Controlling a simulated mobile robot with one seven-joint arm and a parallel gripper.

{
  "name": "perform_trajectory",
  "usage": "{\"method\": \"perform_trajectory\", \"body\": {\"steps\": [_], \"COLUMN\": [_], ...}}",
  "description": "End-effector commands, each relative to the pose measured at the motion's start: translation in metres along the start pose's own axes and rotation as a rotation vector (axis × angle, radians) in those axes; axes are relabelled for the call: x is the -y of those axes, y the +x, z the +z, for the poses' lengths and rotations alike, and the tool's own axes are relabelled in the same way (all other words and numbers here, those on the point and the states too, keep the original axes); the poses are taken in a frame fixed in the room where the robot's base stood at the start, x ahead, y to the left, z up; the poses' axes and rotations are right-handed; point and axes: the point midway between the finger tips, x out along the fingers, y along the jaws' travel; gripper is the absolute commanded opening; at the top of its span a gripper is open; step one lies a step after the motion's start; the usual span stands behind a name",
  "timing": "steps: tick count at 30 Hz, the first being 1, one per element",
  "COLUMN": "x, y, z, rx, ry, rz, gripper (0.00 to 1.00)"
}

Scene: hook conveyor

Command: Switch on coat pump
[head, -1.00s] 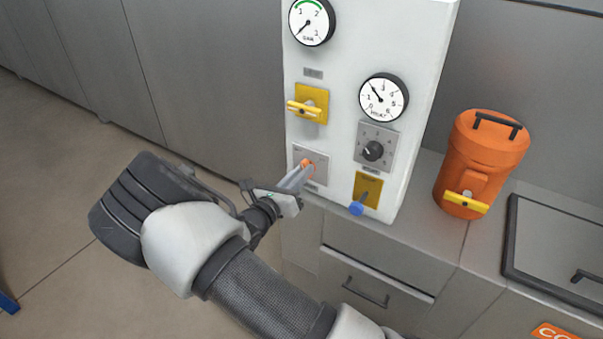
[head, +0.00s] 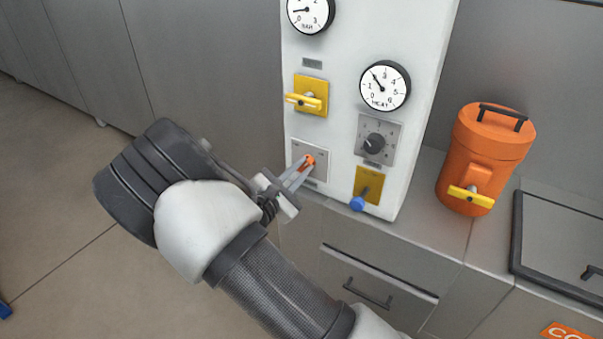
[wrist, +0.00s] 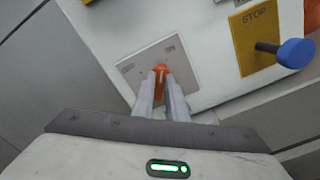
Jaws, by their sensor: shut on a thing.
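The orange switch knob (head: 310,159) sits on a grey square plate (head: 322,171) at the lower left of the white panel (head: 345,130). My gripper (head: 305,166) comes from the lower left and is shut on this knob. In the wrist view, the knob (wrist: 161,72) shows between my two fingertips (wrist: 160,82). A light line on it points roughly up the picture, between the plate's two small labels. The right label looks like ON. The fingers partly cover the knob and the plate's lower part.
Above the knob is a yellow-handled valve (head: 310,96); right are a black HEAT dial (head: 375,143) and a blue-ended STOP lever (head: 357,203). A BAR gauge (head: 309,12) is cut off at the top. An orange canister (head: 482,160) stands on the counter right.

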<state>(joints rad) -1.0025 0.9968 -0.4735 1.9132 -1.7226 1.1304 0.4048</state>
Motion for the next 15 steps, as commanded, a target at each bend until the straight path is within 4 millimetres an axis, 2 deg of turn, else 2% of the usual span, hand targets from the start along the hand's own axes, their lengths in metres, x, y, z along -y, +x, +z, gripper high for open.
{"method": "perform_trajectory", "body": {"steps": [6, 15], "x": [0.0015, 0.001], "y": [-0.0003, -0.0005], "z": [-0.0016, -0.0005], "rx": [0.0, 0.0], "ry": [0.117, 0.189], "rz": [0.0, 0.0], "gripper": [0.0, 0.0]}}
